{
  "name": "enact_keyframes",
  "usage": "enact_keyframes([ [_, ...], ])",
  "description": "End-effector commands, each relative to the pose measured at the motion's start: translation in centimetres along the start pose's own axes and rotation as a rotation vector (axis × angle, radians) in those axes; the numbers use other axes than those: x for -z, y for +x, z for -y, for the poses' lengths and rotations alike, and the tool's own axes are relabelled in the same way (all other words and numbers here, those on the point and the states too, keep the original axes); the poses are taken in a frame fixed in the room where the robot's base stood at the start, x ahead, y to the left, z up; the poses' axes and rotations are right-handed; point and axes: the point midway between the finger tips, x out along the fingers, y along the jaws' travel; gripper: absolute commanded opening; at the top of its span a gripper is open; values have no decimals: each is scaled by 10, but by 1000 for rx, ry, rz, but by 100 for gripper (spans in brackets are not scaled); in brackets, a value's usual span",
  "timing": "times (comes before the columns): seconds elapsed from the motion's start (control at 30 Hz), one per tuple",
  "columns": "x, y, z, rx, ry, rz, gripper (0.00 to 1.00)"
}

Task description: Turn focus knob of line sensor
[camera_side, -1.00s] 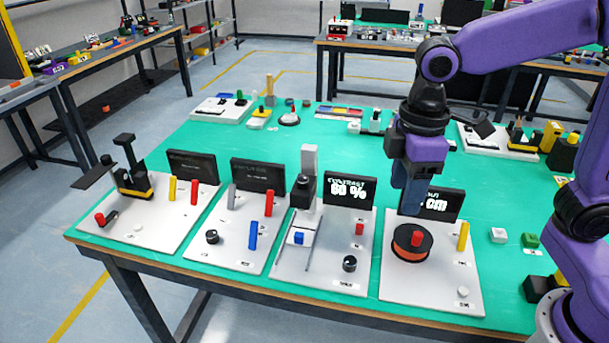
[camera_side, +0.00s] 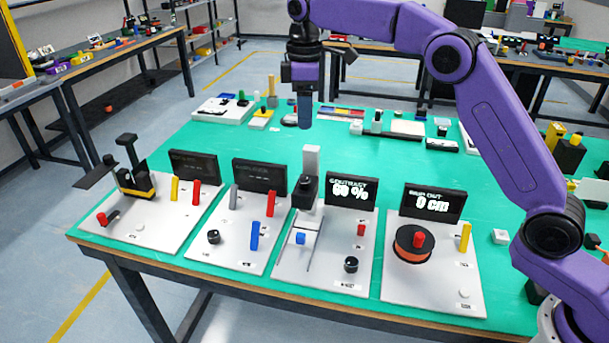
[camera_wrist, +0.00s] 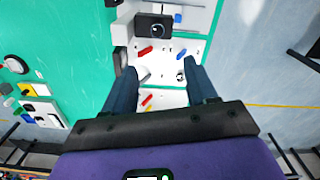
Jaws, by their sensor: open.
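The board with the "CONTRAST 60 %" display (camera_side: 350,191) carries a black sensor head (camera_side: 306,192) on a grey post, a blue block (camera_side: 300,238), a red lever (camera_side: 361,230) and a black round knob (camera_side: 351,264). The label by this knob is too small to read. My gripper (camera_side: 304,124) is high above the green table, behind this board and well apart from the knob. In the wrist view my gripper (camera_wrist: 160,80) has its fingers spread with nothing held. The sensor head (camera_wrist: 154,28) shows there beyond the fingertips; that board's knob is not clearly visible.
A similar board on the left has another black knob (camera_side: 213,237) with grey, red and blue levers. The right board has an orange reel (camera_side: 412,243) and a display reading 0 cm. The far-left board holds a black and yellow device (camera_side: 134,180). Open green table lies behind the displays.

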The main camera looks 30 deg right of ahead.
Motion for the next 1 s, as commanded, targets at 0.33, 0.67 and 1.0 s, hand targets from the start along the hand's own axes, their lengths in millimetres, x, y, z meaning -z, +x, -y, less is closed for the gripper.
enact_keyframes([
  [0.33,0,18,-6,2,0,2,57],
  [0.67,-1,77,-5,3,2,4,57],
  [1.0,0,140,-5,3,1,3,57],
])
